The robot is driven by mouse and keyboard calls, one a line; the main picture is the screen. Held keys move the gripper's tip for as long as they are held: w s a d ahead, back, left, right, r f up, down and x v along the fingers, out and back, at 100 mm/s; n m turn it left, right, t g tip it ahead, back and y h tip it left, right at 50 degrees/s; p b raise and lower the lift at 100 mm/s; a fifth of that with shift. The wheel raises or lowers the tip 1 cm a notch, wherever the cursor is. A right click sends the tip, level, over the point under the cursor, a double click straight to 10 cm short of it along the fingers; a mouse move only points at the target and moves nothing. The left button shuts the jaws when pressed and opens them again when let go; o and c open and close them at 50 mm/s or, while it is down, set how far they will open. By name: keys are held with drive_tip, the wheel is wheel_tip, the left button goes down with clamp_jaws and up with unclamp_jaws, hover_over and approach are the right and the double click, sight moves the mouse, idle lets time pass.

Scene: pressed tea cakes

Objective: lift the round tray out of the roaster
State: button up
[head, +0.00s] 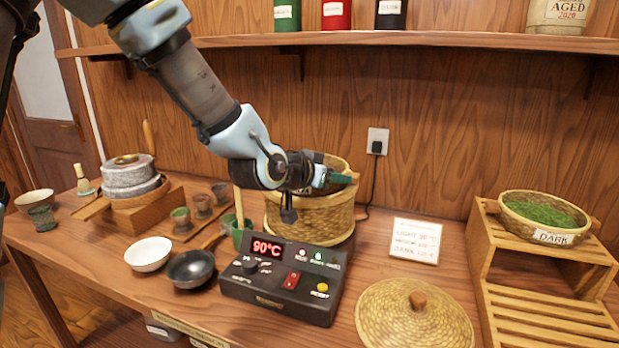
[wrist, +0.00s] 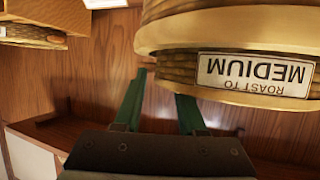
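The roaster (head: 312,218) is a woven round drum behind a black control panel (head: 283,282) reading 90°C. The round tray (head: 338,163) sits in its top, largely hidden behind my gripper in the head view. In the wrist view the tray (wrist: 160,36) fills the upper right, with an upside-down label (wrist: 255,76) reading "ROAST TO MEDIUM". My gripper (head: 342,179) is at the tray's near side, its green fingers pointing right.
The woven lid (head: 405,318) lies on the counter at right. A slatted wooden stand (head: 545,318) holds a tray (head: 570,239) of green leaves marked "DARK". A sign (head: 415,240) stands between. A shelf (head: 420,42) runs above.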

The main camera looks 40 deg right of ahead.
clamp_jaws()
idle(1.3)
